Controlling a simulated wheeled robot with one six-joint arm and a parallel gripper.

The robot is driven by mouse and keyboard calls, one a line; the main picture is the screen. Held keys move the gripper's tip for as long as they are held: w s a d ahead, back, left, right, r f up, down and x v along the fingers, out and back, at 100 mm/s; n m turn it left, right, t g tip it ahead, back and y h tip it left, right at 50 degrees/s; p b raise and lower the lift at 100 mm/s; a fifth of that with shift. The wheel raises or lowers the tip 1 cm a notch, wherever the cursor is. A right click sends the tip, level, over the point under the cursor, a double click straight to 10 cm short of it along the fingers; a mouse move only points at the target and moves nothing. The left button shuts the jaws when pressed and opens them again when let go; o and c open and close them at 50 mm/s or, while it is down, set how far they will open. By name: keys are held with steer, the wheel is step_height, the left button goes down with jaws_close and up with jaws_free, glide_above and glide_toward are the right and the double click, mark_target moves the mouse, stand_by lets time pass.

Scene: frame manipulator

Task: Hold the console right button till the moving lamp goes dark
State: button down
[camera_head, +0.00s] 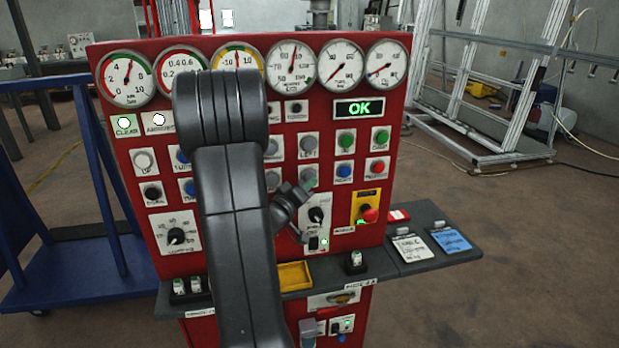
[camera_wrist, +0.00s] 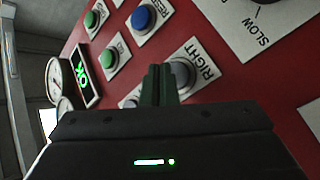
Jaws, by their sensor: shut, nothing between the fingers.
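The right button (camera_wrist: 182,74) is a grey round button on a white plate marked RIGHT on the red console (camera_wrist: 225,75). In the wrist view my gripper (camera_wrist: 160,72) is shut and empty, its dark green fingertips overlapping the button's left side. I cannot tell whether they touch or press it. In the head view my gripper (camera_head: 307,186) is in front of the console (camera_head: 382,205), just below the button marked LEFT (camera_head: 309,143). I cannot make out a lamp marked moving; my arm hides part of the panel.
A green OK display (camera_head: 359,108) glows at upper right. A red mushroom button (camera_head: 370,214) on a yellow plate and a dark knob (camera_head: 316,214) are close to my gripper. A grey shelf (camera_head: 440,222) with a yellow tray (camera_head: 296,275) juts out below.

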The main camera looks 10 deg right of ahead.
steer(key=shift+w, duration=0.15)
steer(key=shift+w, duration=0.3)
steer(key=shift+w, duration=0.4)
stand_by(1.7)
stand_by(2.3)
steer(key=shift+s, duration=0.85)
steer(key=shift+s, duration=2.5)
